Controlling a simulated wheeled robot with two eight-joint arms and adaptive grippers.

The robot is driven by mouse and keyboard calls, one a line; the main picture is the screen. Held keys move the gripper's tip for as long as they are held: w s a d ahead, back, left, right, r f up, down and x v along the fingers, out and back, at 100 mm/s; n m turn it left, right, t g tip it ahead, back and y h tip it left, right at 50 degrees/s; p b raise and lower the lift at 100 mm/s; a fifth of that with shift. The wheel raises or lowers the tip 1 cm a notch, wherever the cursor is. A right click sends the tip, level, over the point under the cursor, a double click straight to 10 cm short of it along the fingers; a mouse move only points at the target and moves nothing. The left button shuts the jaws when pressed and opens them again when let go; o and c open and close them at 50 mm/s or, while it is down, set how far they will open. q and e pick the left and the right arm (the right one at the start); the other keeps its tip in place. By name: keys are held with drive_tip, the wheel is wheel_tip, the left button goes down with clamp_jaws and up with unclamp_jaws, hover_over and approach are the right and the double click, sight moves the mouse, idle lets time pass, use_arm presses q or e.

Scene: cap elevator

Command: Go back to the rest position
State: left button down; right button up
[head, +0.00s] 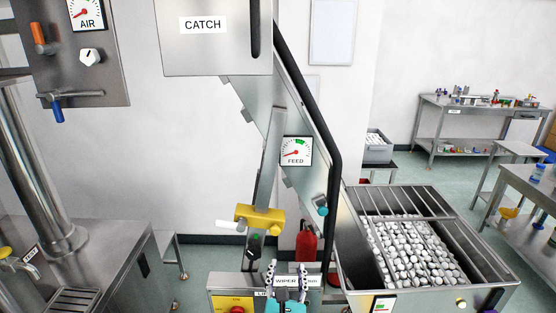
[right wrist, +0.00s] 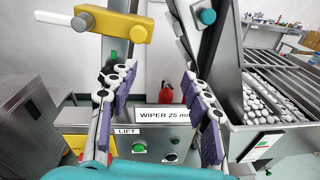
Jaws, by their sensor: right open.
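My right gripper (head: 287,278) shows at the bottom centre of the head view, in front of the control box marked LIFT. In the right wrist view its two purple-padded fingers (right wrist: 160,100) are spread apart with nothing between them. A white WIPER 25 label (right wrist: 165,116) shows beyond and between the fingers. The control box (right wrist: 140,142) has a green button and a dark knob. A yellow block with a pale handle (right wrist: 108,24) stands above and left of the fingers, apart from them. My left gripper is in neither view.
The inclined elevator (head: 310,120) with a black edge rises behind the gripper. A hopper of caps (head: 350,235) stands to the right. A CATCH box (head: 215,50) hangs above. The AIR panel (head: 110,75) and a steel bench (head: 100,240) are on the left.

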drive_tip(key=s+d+f+m+g+h, duration=0.1)
drive_tip(key=s+d+f+m+g, duration=0.15)
drive_tip(key=d+m, duration=0.5)
drive_tip(key=s+d+f+m+g+h, duration=0.1)
drive_tip(key=s+d+f+m+g, duration=0.15)
drive_tip(key=d+m, duration=0.55)
drive_tip(key=s+f+m+g+y+b, duration=0.1)
drive_tip(key=s+f+m+g+y, duration=0.2)
drive_tip(key=s+m, duration=0.7)
drive_tip(key=f+m+g, duration=0.1)
drive_tip(key=m+g, duration=0.1)
drive_tip(key=m, duration=0.6)
drive_tip(key=shift+s+d+f, duration=0.15)
drive_tip(key=shift+s+d, duration=0.1)
drive_tip(key=shift+s, duration=0.15)
